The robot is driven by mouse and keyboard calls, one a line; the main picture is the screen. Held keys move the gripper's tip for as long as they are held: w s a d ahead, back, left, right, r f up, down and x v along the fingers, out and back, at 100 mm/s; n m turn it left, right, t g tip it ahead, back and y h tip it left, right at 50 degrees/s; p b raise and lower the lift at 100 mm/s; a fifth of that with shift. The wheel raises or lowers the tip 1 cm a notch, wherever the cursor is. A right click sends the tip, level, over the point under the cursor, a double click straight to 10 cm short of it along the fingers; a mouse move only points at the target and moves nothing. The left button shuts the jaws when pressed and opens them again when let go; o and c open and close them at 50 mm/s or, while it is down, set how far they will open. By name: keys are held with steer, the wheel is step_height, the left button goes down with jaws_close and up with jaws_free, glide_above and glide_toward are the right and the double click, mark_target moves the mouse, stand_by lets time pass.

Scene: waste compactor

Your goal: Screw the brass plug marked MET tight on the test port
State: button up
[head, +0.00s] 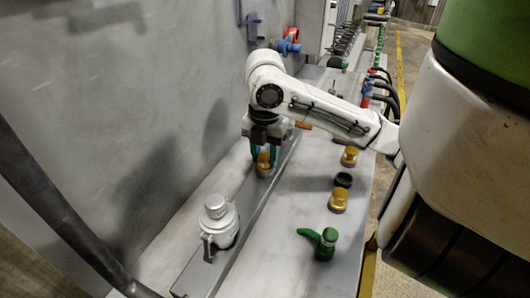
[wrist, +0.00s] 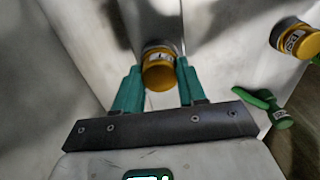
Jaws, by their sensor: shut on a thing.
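My gripper (head: 264,152) points down over the grey rail. Its teal fingers are shut on a brass plug (head: 264,164). In the wrist view, the plug (wrist: 159,70) sits between the fingertips of my gripper (wrist: 158,72); it bears a pale label too small to read. The plug is low at the rail, but whether it is seated on a port is hidden, and I cannot make out the test port. Two more brass plugs, a nearer one (head: 338,201) and a farther one (head: 350,157), stand on the bench to the right. I cannot tell which is marked MET.
A silver capped canister (head: 217,222) stands at the near left. A green lever handle (head: 322,241) and a black ring (head: 343,180) are on the bench (head: 285,230). The grey wall (head: 130,90) rises close on the left. Hoses and fittings (head: 381,88) line the far right.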

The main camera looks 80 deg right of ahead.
steer(key=m+p, duration=0.1)
steer(key=m, duration=0.1)
steer(key=shift+r+m+p, duration=0.15)
steer(key=shift+m+p, duration=0.15)
steer(key=shift+p, duration=0.1)
steer(key=shift+f+m+p, duration=0.2)
steer(key=shift+m+p, duration=0.2)
steer(key=shift+m, duration=0.8)
steer(key=o, duration=1.2)
steer(key=shift+c, duration=0.2)
